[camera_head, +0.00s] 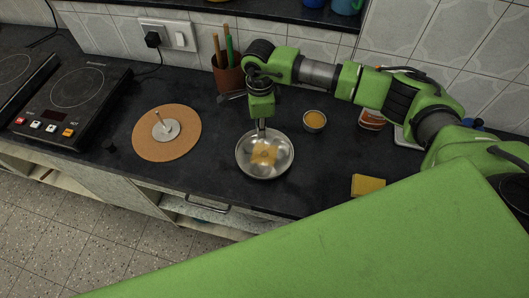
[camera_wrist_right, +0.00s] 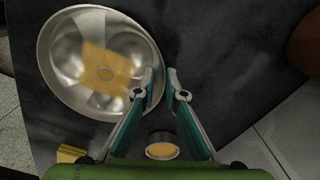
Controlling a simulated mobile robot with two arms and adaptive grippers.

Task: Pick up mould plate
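A round shiny steel dish (camera_head: 281,168), which I take for the mould plate, rests on the dark counter. It fills the upper left of the right wrist view (camera_wrist_right: 62,65). A yellowish square patch (camera_head: 263,154) with a ring mark shows in its middle; I cannot tell if it is an object or a reflection. My right gripper (camera_head: 262,127) points down at the dish's far rim. In the right wrist view its fingertips (camera_wrist_right: 160,73) are apart, one over the dish and one outside the rim. Contact with the rim is unclear. My left gripper is not in view.
A steel cup (camera_head: 315,121) with yellow contents stands right of the dish. A yellow block (camera_head: 368,186) lies near the front edge. A cork mat (camera_head: 150,150) with a metal disc (camera_head: 166,129) lies left. A brown utensil pot (camera_head: 229,78) stands behind. A hob (camera_head: 78,88) is far left.

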